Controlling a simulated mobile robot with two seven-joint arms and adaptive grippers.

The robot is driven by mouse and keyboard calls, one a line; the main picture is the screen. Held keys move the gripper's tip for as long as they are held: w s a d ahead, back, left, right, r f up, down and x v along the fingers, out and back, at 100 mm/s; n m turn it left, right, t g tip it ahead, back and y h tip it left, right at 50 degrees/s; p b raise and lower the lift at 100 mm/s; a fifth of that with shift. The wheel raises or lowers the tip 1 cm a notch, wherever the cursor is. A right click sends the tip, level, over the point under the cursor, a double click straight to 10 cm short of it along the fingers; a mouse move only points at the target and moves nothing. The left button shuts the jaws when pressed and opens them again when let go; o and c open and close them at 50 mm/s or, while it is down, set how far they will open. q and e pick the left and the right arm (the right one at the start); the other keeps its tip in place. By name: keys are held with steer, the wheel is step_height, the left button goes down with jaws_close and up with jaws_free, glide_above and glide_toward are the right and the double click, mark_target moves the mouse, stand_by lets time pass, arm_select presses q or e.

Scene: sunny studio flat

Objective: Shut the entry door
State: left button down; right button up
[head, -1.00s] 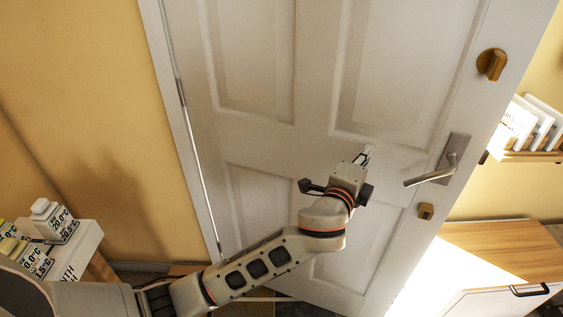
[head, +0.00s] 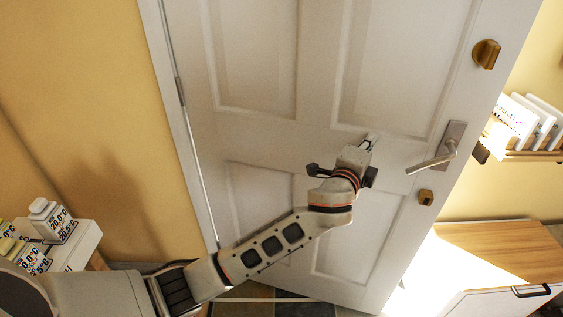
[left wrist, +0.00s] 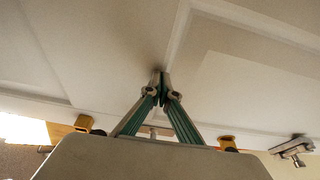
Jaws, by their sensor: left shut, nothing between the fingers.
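The entry door (head: 320,160) is a white panelled door that fills the middle of the head view. Its hinged edge is at the left, and no frame shows along its free right edge, so it stands open. It has a silver lever handle (head: 443,150), a brass knob (head: 486,54) above and a small brass lock piece (head: 425,197) below. My left gripper (head: 369,140) is shut and empty, its tips at the door face left of the handle. In the left wrist view the closed fingertips (left wrist: 161,80) meet or nearly meet the white panel (left wrist: 110,50); contact is unclear.
Past the free edge are a wall shelf (head: 545,155) with books and a wooden-topped cabinet (head: 500,248) with a dark handle. At the left, a white stand (head: 85,245) holds several small labelled boxes near my left arm. Dark floor tiles (head: 300,309) show below the door.

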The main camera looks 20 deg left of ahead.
arm_select(q)
steer(key=w, duration=0.3)
arm_select(e)
steer(key=shift+s+f, duration=0.15)
steer(key=shift+f, duration=0.25)
arm_select(q)
steer(key=shift+w+a+f+b, duration=0.1)
steer(key=shift+w+b, duration=0.6)
steer(key=shift+w, duration=2.15)
arm_select(e)
steer(key=shift+s+f, duration=0.2)
steer(key=shift+f, duration=0.35)
steer(key=shift+s+f, duration=0.15)
steer(key=shift+f, duration=0.35)
